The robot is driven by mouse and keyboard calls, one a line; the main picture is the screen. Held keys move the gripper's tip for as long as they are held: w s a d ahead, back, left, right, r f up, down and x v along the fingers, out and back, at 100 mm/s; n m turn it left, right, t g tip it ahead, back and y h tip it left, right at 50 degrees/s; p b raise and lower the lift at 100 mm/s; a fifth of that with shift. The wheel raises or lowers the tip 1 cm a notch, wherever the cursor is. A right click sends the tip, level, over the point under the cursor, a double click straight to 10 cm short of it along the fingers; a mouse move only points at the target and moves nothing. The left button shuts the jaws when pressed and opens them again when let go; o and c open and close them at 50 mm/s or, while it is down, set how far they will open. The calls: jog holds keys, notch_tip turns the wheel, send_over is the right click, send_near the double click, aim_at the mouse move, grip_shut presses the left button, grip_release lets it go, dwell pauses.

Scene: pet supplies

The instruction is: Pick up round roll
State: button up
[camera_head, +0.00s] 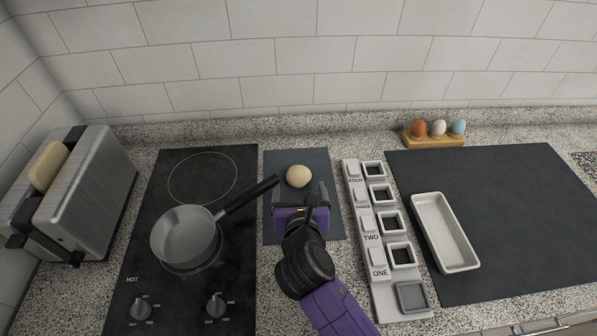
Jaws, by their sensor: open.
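The round roll (297,176) is a small pale tan ball. It rests on a dark grey mat (285,158) between the stovetop and a numbered white strip. My gripper (301,190) is open and comes in from the front, its fingers spread just in front of the roll. The near edge of the roll is close to the fingertips; I cannot tell whether they touch it.
A grey pan (184,236) sits on the black stovetop, its handle (250,194) reaching toward my gripper. The labelled strip (383,285) stands to the right. A white tray (445,232), an egg holder (434,140) and a toaster (85,190) stand farther out.

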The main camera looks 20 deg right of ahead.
aim_at(299, 181)
jog(key=x, duration=0.6)
jog(key=shift+p, duration=0.3)
jog(key=shift+r, duration=0.1)
jog(key=c, duration=1.4)
